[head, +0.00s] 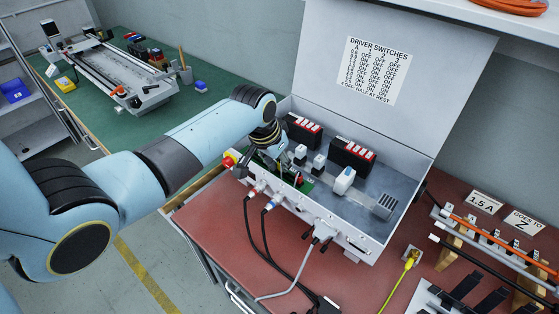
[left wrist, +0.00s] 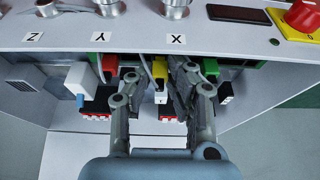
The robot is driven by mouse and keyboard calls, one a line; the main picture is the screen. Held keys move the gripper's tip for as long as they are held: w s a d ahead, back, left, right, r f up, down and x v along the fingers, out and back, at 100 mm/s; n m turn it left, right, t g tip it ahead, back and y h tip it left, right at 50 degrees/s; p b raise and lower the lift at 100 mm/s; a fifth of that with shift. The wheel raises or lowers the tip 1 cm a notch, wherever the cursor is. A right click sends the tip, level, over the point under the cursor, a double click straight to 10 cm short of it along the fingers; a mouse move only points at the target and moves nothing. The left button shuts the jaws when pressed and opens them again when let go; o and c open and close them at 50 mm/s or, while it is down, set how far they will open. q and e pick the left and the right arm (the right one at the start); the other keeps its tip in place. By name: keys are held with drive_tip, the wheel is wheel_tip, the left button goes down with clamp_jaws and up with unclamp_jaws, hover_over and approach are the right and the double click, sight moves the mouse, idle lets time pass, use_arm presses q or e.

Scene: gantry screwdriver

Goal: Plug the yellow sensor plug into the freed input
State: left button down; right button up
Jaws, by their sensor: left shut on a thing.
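The yellow sensor plug (left wrist: 160,72) is between the fingertips of my left gripper (left wrist: 156,82) in the left wrist view. The left gripper is shut on it, over the green board inside the open control box. A red plug (left wrist: 110,66) is to its left and a green plug (left wrist: 209,68) to its right. In the head view the left gripper (head: 250,163) reaches down inside the box's near left corner, and the yellow plug cannot be made out there. Whether the plug is seated in an input is hidden by the fingers. My right gripper is not in view.
The control box (head: 340,232) has its lid raised behind, with a printed switch table. Black-and-red driver modules (head: 352,154) stand inside. Cables (head: 268,236) leave its front wall. A yellow cable (head: 409,262) lies on the red bench to the right. A red emergency button (left wrist: 304,16) sits on the box.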

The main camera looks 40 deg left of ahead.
sight(279, 164)
use_arm(q)
drive_tip(key=shift+f, duration=0.35)
idle(0.4)
drive_tip(key=c, duration=1.2)
unclamp_jaws()
drive_tip(key=shift+r, duration=0.1)
drive_tip(key=shift+s+r+p, duration=0.1)
drive_tip(key=shift+r+p, duration=0.25)
drive_tip(key=shift+p, duration=0.05)
drive_tip(key=shift+p+v, duration=2.35)
drive_tip(key=shift+p, duration=0.55)
drive_tip(key=shift+f, duration=0.1)
